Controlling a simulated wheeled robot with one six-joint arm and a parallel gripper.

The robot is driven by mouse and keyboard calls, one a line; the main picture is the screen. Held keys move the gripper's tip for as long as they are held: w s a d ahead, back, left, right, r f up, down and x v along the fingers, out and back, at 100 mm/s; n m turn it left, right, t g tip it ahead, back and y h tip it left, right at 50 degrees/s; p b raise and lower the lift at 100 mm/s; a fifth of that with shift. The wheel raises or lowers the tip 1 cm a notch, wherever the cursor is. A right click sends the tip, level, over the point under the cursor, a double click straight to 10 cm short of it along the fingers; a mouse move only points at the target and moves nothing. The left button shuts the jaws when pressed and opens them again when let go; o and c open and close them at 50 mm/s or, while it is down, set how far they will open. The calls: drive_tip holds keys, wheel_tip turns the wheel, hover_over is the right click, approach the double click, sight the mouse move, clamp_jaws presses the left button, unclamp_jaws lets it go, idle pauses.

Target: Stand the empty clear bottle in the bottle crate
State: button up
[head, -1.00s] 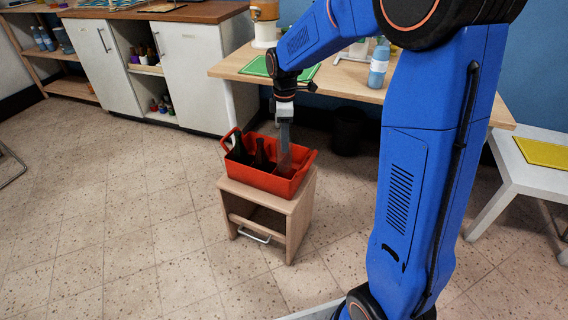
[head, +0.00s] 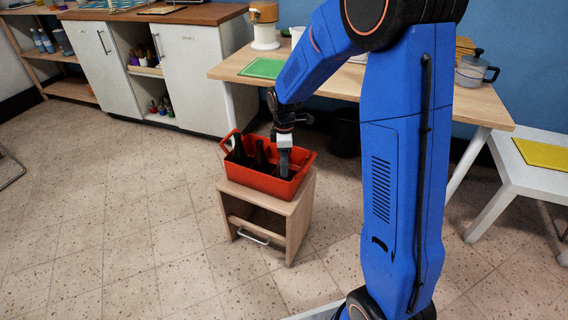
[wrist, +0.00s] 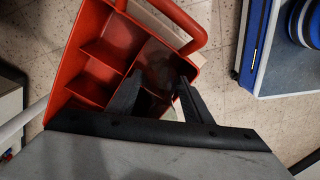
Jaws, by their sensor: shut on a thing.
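The red bottle crate (head: 262,183) stands on a small wooden stool, and its compartments also show in the wrist view (wrist: 92,90). My gripper (head: 284,170) points down into the crate's right end. In the wrist view, its two dark fingers (wrist: 158,84) stand over an end compartment and are shut on the clear bottle (wrist: 158,73), which shows only faintly between them. The bottle's base is hidden, so I cannot tell whether it touches the crate floor. Two dark bottles (head: 261,156) stand in the crate to the left of my gripper.
The wooden stool (head: 290,218) has open floor in front and to its left. A wooden table (head: 340,84) with a green board (head: 262,67) and a pot (head: 474,70) is behind. A dark bin (head: 345,132) stands under it. A white table with a yellow mat (head: 545,152) is at right.

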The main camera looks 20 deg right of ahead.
drive_tip(key=o, duration=1.6)
drive_tip(key=shift+f, duration=0.1)
drive_tip(key=shift+c, duration=0.2)
